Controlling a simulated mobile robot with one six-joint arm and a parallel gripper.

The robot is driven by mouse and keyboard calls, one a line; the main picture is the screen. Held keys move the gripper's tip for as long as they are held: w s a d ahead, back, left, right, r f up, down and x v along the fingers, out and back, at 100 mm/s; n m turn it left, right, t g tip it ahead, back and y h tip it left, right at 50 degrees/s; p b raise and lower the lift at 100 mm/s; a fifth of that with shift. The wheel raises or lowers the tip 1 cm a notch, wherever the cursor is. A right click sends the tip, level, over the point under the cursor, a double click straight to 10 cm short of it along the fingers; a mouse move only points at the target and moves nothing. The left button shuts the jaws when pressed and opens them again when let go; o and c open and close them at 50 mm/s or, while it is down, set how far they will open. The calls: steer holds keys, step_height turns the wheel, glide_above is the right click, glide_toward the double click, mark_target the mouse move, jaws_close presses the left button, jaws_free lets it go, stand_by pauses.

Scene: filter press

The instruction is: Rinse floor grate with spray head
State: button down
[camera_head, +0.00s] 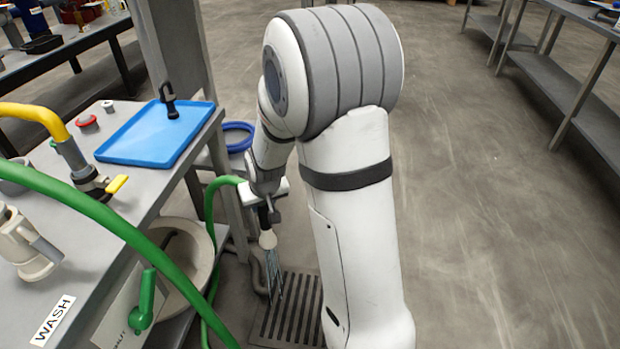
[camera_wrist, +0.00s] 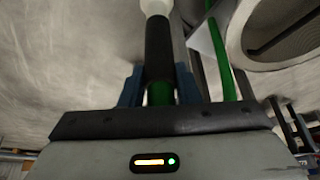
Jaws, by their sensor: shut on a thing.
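My gripper (camera_head: 268,211) is shut on the spray head (camera_head: 267,239), which has a black handle and a pale nozzle pointing down. In the wrist view my gripper's blue fingers (camera_wrist: 159,88) close on both sides of the spray head's black handle (camera_wrist: 159,50), with a green end between them. Thin pale-blue streaks run from the nozzle down toward the floor grate (camera_head: 285,318). The grate is dark and slatted, set in the floor below the spray head. My arm hides part of its right side. The green hose (camera_head: 212,200) leads to the spray head.
A grey bench (camera_head: 90,240) marked WASH stands at left, with a blue tray (camera_head: 150,140), a yellow pipe with a valve and a white fitting. A green lever (camera_head: 145,302) is on its front. A round pale basin (camera_head: 205,250) sits beside the grate.

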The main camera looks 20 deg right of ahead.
steer(key=shift+w+a, duration=0.1)
steer(key=shift+w, duration=0.35)
steer(key=shift+r, duration=0.1)
steer(key=s+d+m+h+p, duration=0.1)
steer(key=s+d+m, duration=0.1)
steer(key=d, duration=0.5)
steer(key=s+d+m+h+p, duration=0.1)
steer(key=s+d+m, duration=0.1)
steer(key=d+m, duration=0.2)
steer(key=d, duration=0.3)
steer(key=shift+s+d+r+m+g+h, duration=0.2)
steer(key=shift+s+r+m+g+h, duration=0.1)
steer(key=shift+r+g, duration=0.1)
